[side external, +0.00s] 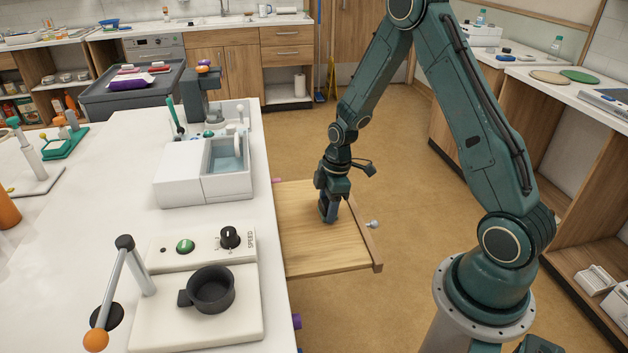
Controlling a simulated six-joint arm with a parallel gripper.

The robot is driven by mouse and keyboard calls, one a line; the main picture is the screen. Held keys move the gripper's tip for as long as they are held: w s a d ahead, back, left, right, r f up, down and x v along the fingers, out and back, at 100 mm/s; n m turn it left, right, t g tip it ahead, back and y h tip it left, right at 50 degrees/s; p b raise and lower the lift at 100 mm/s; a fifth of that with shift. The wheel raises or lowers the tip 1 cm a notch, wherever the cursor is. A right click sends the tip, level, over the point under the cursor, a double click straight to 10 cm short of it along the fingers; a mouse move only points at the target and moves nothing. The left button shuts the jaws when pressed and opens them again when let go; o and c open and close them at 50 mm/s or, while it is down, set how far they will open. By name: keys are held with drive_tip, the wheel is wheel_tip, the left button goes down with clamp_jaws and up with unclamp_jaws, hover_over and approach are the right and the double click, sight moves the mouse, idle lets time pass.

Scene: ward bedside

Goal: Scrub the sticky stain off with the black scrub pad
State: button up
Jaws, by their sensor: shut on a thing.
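My gripper (328,207) points down over the pale wooden pull-out board (310,248) beside the white counter. It is shut on a small dark thing at its fingertips, which looks like the black scrub pad (329,217). The pad is small in this view and partly hidden by the fingers. It is at or very near the board's surface; I cannot tell whether it touches. No sticky stain can be made out on the bare wood; the gripper hides the patch under it.
The board has a raised edge with a metallic knob (373,224) at its right. On the counter (80,217) stand a white basin unit (178,178) with water and a control panel with a black cup (211,290) and an orange-tipped lever (97,340). Most of the board is clear.

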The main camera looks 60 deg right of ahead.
drive_tip(key=shift+s+a, duration=0.35)
drive_tip(key=shift+w+a, duration=0.1)
drive_tip(key=shift+a, duration=0.1)
drive_tip(key=shift+w+a, duration=0.1)
drive_tip(key=shift+w, duration=0.2)
drive_tip(key=shift+w+d, duration=2.6)
drive_tip(key=shift+d, duration=0.15)
drive_tip(key=shift+s+a, duration=2.65)
drive_tip(key=shift+a, duration=0.05)
drive_tip(key=shift+s+a+r, duration=0.1)
drive_tip(key=shift+a+r, duration=0.05)
drive_tip(key=shift+r, duration=4)
